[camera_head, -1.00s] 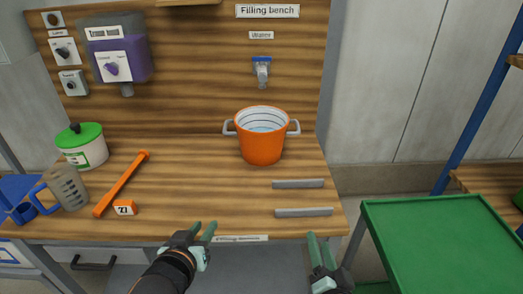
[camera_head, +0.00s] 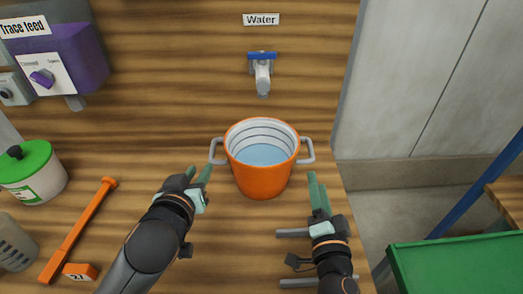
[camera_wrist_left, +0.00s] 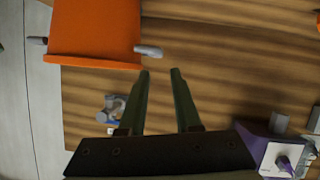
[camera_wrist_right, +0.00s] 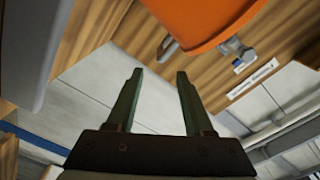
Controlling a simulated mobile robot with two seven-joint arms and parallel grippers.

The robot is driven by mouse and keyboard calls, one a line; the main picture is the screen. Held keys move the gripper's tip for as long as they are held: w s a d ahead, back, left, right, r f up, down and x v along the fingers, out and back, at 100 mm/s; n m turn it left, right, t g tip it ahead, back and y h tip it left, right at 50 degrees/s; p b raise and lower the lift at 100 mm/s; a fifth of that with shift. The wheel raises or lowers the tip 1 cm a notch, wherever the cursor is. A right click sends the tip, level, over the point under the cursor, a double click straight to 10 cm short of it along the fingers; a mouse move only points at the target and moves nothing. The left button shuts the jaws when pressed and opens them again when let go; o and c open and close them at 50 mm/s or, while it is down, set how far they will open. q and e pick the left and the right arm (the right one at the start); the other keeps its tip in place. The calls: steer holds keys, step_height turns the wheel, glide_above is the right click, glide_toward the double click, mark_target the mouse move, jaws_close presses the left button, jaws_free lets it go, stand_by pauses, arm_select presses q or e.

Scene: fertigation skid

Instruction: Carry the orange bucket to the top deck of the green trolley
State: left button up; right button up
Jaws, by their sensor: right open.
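The orange bucket (camera_head: 262,180) stands upright on the wooden bench under the tap, with water inside and a grey handle on each side. My left gripper (camera_head: 202,174) is open and empty, just below the left handle (camera_head: 216,152). In the left wrist view that handle (camera_wrist_left: 148,51) lies just beyond the fingertips. My right gripper (camera_head: 317,181) is open and empty, just below the right handle (camera_head: 307,152). In the right wrist view that handle (camera_wrist_right: 168,48) is ahead of the fingers, apart from them. The green trolley's top deck (camera_head: 460,266) shows partly at bottom right.
A water tap (camera_head: 262,75) is on the wall above the bucket. A white tub with a green lid (camera_head: 30,175), an orange bar (camera_head: 78,230) and a number 27 block (camera_head: 80,271) are at left. Grey strips (camera_head: 294,233) lie beside my right arm.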

mark_target(211, 149)
arm_select(q)
steer(key=shift+s, duration=0.2)
arm_select(e)
steer(key=shift+s, duration=0.25)
steer(key=shift+w, duration=0.1)
arm_select(q)
steer(key=x, duration=1.2)
steer(key=shift+w+f, duration=0.15)
steer(key=shift+w, duration=0.15)
arm_select(e)
steer(key=w, duration=1.2)
steer(key=shift+w, duration=0.25)
arm_select(q)
jaws_close()
arm_select(e)
steer(key=c, duration=0.6)
jaws_close()
steer(key=shift+d+f, duration=0.1)
steer(key=shift+f, duration=0.05)
arm_select(q)
steer(key=shift+a, duration=0.15)
arm_select(e)
steer(key=shift+s+f, duration=0.1)
steer(key=shift+f, duration=0.05)
arm_select(q)
steer(key=shift+r, duration=0.25)
arm_select(e)
steer(key=shift+d+r, duration=0.1)
steer(key=shift+r, duration=0.15)
